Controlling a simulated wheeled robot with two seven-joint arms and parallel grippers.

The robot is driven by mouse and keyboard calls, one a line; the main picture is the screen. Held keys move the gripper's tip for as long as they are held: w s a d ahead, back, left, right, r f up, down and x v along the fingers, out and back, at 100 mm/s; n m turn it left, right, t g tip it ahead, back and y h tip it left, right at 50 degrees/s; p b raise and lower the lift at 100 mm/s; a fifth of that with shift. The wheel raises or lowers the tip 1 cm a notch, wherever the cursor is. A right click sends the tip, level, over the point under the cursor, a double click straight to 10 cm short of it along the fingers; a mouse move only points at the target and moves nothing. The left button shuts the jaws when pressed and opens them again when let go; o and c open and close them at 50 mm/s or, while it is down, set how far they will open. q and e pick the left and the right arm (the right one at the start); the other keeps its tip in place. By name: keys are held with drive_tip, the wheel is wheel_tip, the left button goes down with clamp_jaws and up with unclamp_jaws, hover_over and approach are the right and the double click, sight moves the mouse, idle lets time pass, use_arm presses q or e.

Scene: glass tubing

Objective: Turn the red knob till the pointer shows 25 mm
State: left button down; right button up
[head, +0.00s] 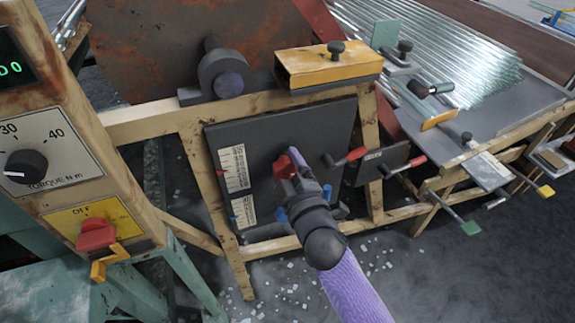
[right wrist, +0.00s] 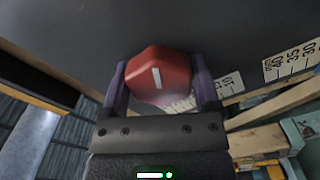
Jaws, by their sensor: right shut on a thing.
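The red knob (head: 283,167) sits on the dark upright panel (head: 270,130), partly hidden by my right gripper (head: 295,168). In the right wrist view the red knob (right wrist: 158,77) shows its faceted face with a white line running nearly upright. The purple fingers of my right gripper (right wrist: 161,90) are shut on it from both sides. A white scale strip (head: 234,168) is on the panel's left side, with a small red mark near its left edge that may be the pointer. Its reading is too small to tell. My left gripper is not in view.
A second white strip (head: 243,205) is lower on the panel. A red-handled lever (head: 355,155) is right of the knob. A control box with a torque dial (head: 26,167) and red switch (head: 96,235) stands left. Glass tubes (head: 460,55) lie at back right.

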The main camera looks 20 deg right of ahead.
drive_tip(key=m+p, duration=0.1)
drive_tip(key=m, duration=0.1)
drive_tip(key=shift+m, duration=0.4)
drive_tip(key=shift+m+p, duration=0.65)
drive_tip(key=shift+m, duration=1.05)
drive_tip(key=shift+f, duration=0.1)
drive_tip(key=o, duration=1.1)
